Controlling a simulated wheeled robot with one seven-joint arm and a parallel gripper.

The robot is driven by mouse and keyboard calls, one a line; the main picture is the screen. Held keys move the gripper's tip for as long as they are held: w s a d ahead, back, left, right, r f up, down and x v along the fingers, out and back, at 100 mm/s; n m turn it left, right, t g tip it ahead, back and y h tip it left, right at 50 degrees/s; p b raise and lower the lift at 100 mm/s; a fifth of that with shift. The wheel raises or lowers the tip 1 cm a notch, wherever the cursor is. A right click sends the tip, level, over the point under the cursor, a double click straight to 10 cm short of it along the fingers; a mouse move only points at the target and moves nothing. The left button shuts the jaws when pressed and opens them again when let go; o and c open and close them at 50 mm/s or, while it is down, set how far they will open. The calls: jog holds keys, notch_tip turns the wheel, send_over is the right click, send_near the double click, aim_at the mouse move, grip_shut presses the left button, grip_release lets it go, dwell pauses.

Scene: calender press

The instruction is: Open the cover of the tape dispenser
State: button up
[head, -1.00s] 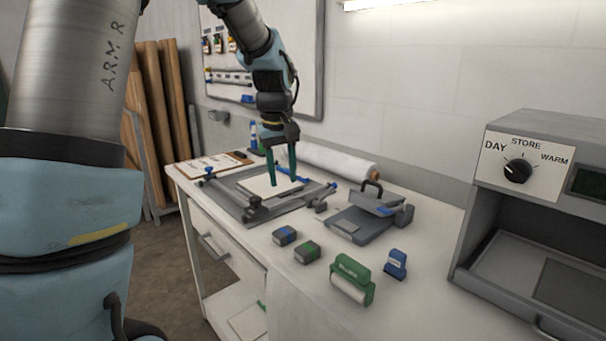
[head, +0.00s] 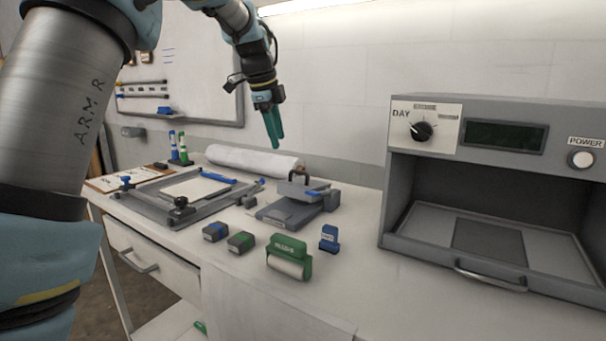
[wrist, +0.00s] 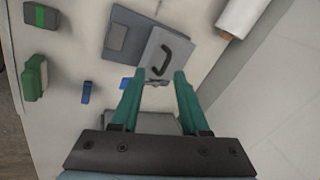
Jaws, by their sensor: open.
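No part is clearly labelled as a tape dispenser. A grey device with a flat base (head: 287,214) and a raised, block-like cover (head: 296,188) with a black arched handle stands mid-table; I cannot tell for sure that it is the dispenser. The wrist view shows its handled cover (wrist: 168,58) beyond my fingertips. A green holder with a white roll (head: 288,257) stands nearer the front. My gripper (head: 274,142) hangs above and behind the grey device, fingers downward. In the wrist view my gripper (wrist: 157,76) is open and empty, apart from the handle.
A grey frame with a white sheet (head: 195,190) lies at left. Two small blocks (head: 228,238) and a blue stamp-like piece (head: 329,239) stand in front. A white roll (head: 254,161) lies behind. A large grey oven-like unit (head: 497,190) bounds the right.

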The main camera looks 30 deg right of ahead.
jog(key=d+m, duration=0.2)
jog(key=m, duration=0.2)
jog(key=p, duration=0.2)
send_over(297, 184)
jog(key=f, duration=0.9)
jog(key=shift+w+d, duration=0.1)
jog(key=shift+w, duration=0.15)
jog(key=shift+c, duration=0.3)
grip_shut()
dwell(0.3)
